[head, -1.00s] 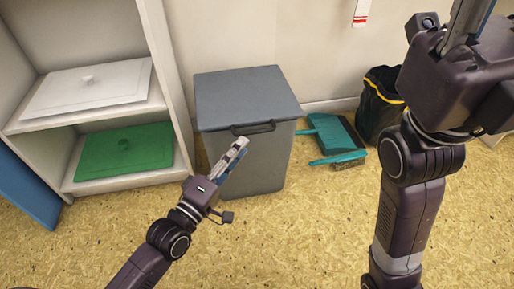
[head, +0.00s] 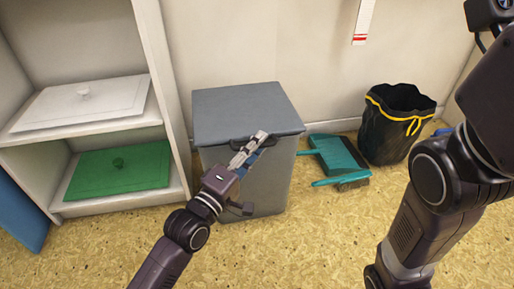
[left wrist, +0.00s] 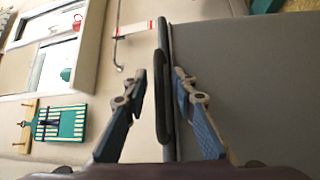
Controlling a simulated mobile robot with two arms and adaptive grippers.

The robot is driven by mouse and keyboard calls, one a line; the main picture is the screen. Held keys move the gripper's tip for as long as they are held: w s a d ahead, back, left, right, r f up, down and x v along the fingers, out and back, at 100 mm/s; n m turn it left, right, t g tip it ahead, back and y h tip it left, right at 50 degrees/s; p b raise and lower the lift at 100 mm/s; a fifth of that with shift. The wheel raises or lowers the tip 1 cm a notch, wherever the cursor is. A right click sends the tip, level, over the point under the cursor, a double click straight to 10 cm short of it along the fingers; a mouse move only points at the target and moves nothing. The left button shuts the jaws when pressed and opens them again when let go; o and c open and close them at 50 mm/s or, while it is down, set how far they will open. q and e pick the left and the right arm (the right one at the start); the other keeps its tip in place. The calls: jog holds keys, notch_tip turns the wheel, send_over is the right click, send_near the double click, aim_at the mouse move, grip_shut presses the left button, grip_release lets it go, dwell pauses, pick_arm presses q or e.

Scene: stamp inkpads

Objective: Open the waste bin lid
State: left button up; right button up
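The grey waste bin (head: 270,185) stands against the wall with its flat lid (head: 240,108) shut. Its dark handle (head: 236,143) is at the front edge of the lid, partly hidden by my left gripper (head: 263,137). In the left wrist view my left gripper (left wrist: 158,82) is open. Its fingers are apart, one on either side of the dark handle (left wrist: 159,95), with visible gaps. The bin's grey surface (left wrist: 245,85) fills the right of that view. My right arm is at the right of the head view; its gripper is out of frame.
A shelf (head: 172,100) stands just left of the bin, with a white board (head: 50,108) and a green board (head: 90,180). Right of the bin lie a teal dustpan (head: 340,155) and brush (head: 330,182), then a black bag-lined basket (head: 385,140). The floor in front is clear.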

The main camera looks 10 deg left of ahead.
pick_arm(q)
grip_shut()
jog(key=shift+r, duration=0.1)
dwell(0.3)
